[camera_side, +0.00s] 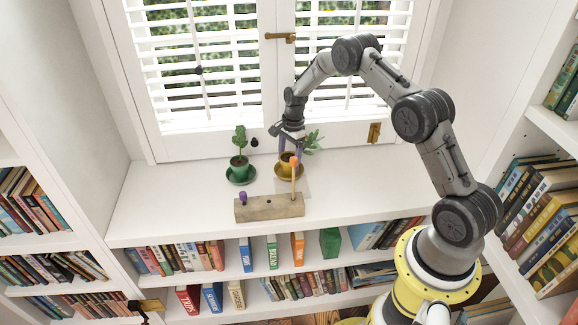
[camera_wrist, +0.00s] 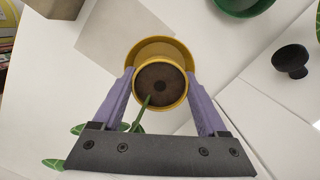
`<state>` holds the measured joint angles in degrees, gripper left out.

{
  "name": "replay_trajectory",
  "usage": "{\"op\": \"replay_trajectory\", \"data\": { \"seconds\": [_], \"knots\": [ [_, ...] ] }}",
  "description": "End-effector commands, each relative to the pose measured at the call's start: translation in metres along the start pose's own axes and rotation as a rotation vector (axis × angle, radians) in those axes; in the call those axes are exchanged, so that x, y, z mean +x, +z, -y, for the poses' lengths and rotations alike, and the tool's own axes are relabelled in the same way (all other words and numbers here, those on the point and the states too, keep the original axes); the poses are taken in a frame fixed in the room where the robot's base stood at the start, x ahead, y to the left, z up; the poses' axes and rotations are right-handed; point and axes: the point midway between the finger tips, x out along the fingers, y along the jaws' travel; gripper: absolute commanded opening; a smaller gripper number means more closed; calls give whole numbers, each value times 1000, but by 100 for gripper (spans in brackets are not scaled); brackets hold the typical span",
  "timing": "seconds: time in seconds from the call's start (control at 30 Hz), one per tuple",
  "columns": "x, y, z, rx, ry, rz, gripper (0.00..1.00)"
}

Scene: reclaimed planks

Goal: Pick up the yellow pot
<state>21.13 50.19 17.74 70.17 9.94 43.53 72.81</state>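The yellow pot (camera_wrist: 160,98) holds dark soil and a green-stemmed plant and stands upright at its yellow saucer (camera_wrist: 160,45). In the side view the yellow pot (camera_side: 287,158) is on the white ledge before the window, partly hidden by my gripper. My gripper (camera_side: 290,152) reaches down over it. In the wrist view my gripper's purple fingers (camera_wrist: 160,73) lie on either side of the pot, close against its rim. Whether they press on it or leave a thin gap, I cannot tell. No lift of the pot shows.
A green potted plant (camera_side: 239,162) on a green saucer stands just left. A wooden block (camera_side: 268,208) with a purple peg and an orange-topped stick is in front. A black knob (camera_wrist: 290,60) is nearby. The ledge's left part is clear; bookshelves flank it.

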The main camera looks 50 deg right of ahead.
Motion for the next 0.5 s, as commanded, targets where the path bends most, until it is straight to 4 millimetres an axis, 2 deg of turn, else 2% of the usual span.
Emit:
{"op": "replay_trajectory", "data": {
  "seconds": [0.03, 0.07, 0.37, 0.5],
  "knots": [
    [0, 0, 0, 0, 0, 0, 60],
    [0, 0, 0, 0, 0, 0, 55],
    [-1, 0, 0, 0, 0, 0, 1],
    [-2, 0, 1, 0, -3, -1, 0]
  ]
}}
